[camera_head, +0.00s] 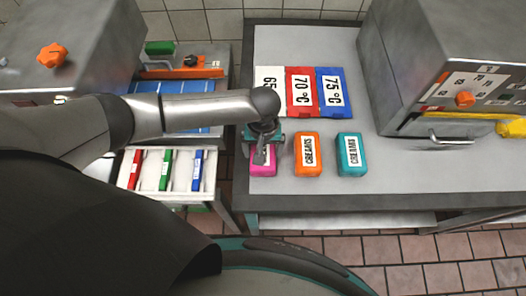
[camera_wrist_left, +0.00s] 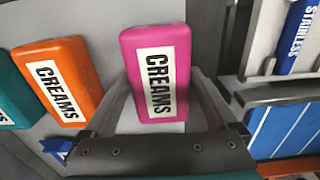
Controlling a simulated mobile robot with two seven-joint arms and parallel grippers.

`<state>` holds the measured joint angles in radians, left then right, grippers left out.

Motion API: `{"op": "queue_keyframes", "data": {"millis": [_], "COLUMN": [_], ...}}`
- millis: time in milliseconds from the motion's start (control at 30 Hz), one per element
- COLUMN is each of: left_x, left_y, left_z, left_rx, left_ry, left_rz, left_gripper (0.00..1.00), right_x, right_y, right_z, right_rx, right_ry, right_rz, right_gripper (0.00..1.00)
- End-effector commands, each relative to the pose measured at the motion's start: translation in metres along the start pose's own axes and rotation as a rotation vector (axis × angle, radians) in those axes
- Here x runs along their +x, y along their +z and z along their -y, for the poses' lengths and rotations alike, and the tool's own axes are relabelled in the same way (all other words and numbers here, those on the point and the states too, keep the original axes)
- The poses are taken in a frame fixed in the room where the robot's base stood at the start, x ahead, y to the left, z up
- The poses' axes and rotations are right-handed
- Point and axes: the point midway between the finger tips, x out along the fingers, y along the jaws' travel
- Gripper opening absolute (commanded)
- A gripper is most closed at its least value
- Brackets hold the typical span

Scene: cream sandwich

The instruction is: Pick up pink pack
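The pink pack (camera_head: 263,170), labelled CREAMS, lies on the grey table near its left front corner. My left gripper (camera_head: 263,150) is over it and hides part of it. In the left wrist view the pink pack (camera_wrist_left: 155,60) lies in the space between the two open fingers of the left gripper (camera_wrist_left: 158,85), with a gap showing beside it. Whether the fingertips are down around it or still above it, I cannot tell. My right gripper is not in view.
An orange pack (camera_head: 308,156) and a teal pack (camera_head: 351,154) lie to the right of the pink pack. Temperature cards (camera_head: 301,91) lie behind. A metal machine (camera_head: 450,60) stands at right. A tray with several coloured items (camera_head: 168,170) is at left.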

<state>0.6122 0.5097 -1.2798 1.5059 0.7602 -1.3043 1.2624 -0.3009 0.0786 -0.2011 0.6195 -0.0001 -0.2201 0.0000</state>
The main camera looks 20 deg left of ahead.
Motion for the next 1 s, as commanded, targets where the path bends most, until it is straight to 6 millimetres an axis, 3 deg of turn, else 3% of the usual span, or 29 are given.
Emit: {"op": "queue_keyframes", "data": {"millis": [67,567,833,1000], "left_x": [0.000,0.000,-0.002,-0.013], "left_y": [0.000,0.000,0.000,0.000], "left_z": [0.000,0.000,0.000,-0.001], "left_rx": [0.000,0.000,0.000,0.000], "left_ry": [0.000,0.000,0.000,0.002], "left_rz": [0.000,0.000,0.000,0.000], "left_gripper": [0.82,0.26,0.26,0.26], "right_x": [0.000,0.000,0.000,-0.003], "right_y": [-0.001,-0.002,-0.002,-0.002], "right_z": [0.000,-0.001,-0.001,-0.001], "right_rx": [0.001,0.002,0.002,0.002], "right_ry": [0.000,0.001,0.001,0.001], "right_rz": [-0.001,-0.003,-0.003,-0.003], "right_gripper": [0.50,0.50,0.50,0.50]}}
